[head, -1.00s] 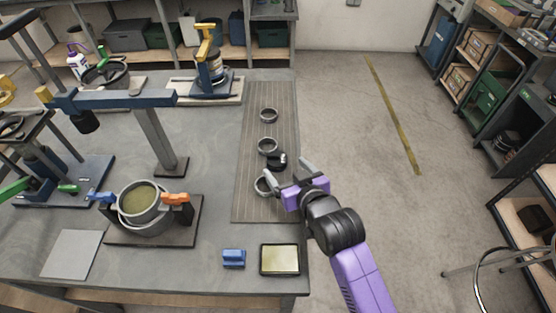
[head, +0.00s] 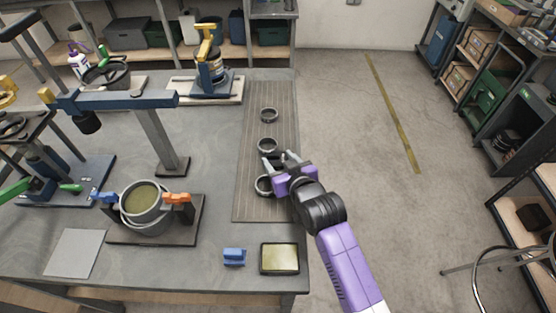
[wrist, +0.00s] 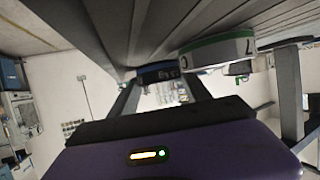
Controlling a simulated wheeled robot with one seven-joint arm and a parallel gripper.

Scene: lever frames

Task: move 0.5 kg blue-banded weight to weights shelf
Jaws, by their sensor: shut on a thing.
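My gripper (head: 279,161) is at the ribbed mat (head: 250,205) on the bench's right side. It is shut on a small dark weight, which the fingers mostly hide in the head view. In the wrist view the blue-banded weight (wrist: 158,72) shows between the fingertips, close to the ribbed surface. A green-banded ring (wrist: 218,51) sits beside it there. In the head view metal rings lie on the mat: one (head: 269,115) far, one (head: 267,145) just behind my gripper, one (head: 264,185) in front. A shelf unit (head: 508,141) at right holds dark stacked discs; its label is not readable.
A tray with yellowish contents (head: 280,258) and a blue block (head: 234,257) lie at the bench's front. A clamp stand with a pot (head: 143,203) is at left. A stool (head: 482,270) stands at lower right. The floor right of the bench is open.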

